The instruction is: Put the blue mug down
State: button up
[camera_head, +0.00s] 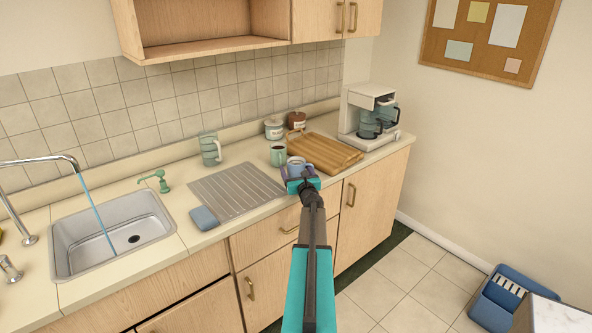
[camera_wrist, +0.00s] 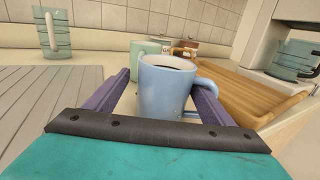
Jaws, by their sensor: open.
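The blue mug (camera_wrist: 165,92) stands upright on the counter with dark liquid inside and its handle to the right in the wrist view. It also shows in the head view (camera_head: 297,167), partly hidden by my gripper. My gripper (camera_wrist: 155,95) is open, with its purple fingers on either side of the mug; the right finger is by the handle. In the head view my gripper (camera_head: 301,179) reaches over the counter's front edge (camera_head: 262,217). I cannot tell whether the fingers touch the mug.
A green mug (camera_head: 278,155) is just behind. A wooden board (camera_head: 325,152) lies to the right, a metal drainboard (camera_head: 237,190) to the left. A coffee machine (camera_head: 357,115) stands far right. A tap runs into the sink (camera_head: 112,235). Jars (camera_head: 274,129) stand at the back.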

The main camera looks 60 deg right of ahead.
aim_at(297, 172)
jog(key=shift+p, duration=0.8)
jog(key=shift+s+a+f+b, duration=0.15)
jog(key=shift+s+a+b, duration=0.15)
jog(key=shift+b, duration=0.1)
jog(key=shift+b+v, duration=0.6)
jog(key=shift+v, duration=0.45)
jog(key=shift+b+v, duration=0.8)
jog(key=shift+v, duration=0.65)
jog(key=b+v, duration=0.2)
jog(key=v, duration=0.6)
jog(key=shift+r, duration=0.25)
